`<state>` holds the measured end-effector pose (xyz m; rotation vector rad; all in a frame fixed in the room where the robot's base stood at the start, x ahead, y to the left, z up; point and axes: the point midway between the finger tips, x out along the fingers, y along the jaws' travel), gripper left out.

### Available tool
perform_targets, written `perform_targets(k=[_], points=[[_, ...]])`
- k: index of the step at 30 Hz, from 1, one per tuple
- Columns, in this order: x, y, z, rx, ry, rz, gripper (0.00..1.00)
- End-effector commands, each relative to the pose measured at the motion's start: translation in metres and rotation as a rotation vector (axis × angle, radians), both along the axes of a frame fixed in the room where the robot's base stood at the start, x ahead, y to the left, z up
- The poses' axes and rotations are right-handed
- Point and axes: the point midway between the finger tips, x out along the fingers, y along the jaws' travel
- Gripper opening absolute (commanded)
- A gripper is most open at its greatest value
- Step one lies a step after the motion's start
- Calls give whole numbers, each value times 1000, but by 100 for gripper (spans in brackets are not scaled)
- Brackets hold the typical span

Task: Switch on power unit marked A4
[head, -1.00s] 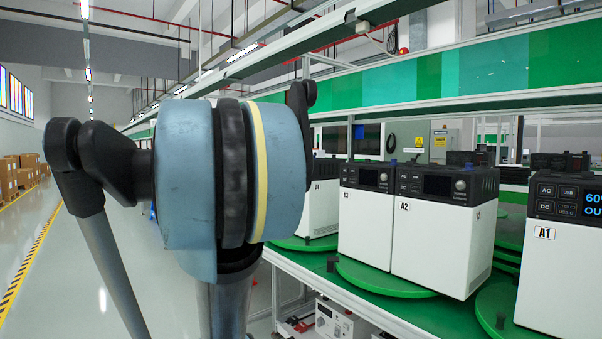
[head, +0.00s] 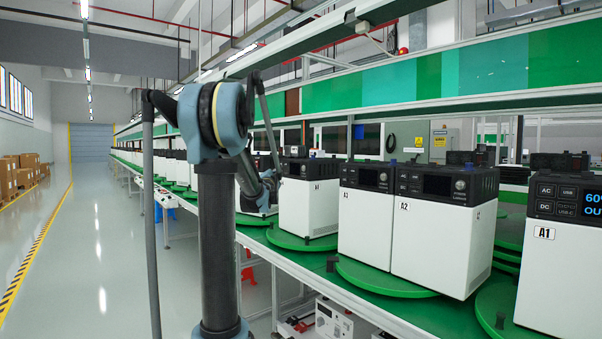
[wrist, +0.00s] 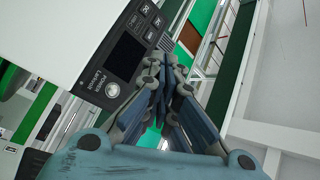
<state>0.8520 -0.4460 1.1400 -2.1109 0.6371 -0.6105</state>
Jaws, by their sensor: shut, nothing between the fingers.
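The unit that appears to be A4 (head: 308,207) stands on a green turntable, a white box with a black top panel; its small label is hard to read. My gripper (wrist: 170,68) is shut and empty in the wrist view. In the head view my arm's end is just left of that unit, and the fingers are hard to make out. The wrist view shows a close unit's black panel (wrist: 116,60) with a dark screen, several buttons and a silver knob (wrist: 112,90). The fingertips appear beside its button end. I cannot read that unit's mark or tell contact.
Units A3 (head: 365,222) and A2 (head: 430,235) share a nearer green turntable (head: 385,280). Unit A1 (head: 560,265), at right, has a lit screen. More units line the bench behind my arm. The floor aisle (head: 100,240) at left is clear.

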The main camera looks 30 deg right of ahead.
Motion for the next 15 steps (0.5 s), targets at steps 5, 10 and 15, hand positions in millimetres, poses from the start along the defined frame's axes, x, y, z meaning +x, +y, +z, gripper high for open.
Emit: perform_targets(k=[5, 10, 15], points=[[-3, -15, 4, -1, -38, -23, 0], [-3, -15, 4, -1, -38, -23, 0], [-3, -15, 4, 0, -38, -23, 0]])
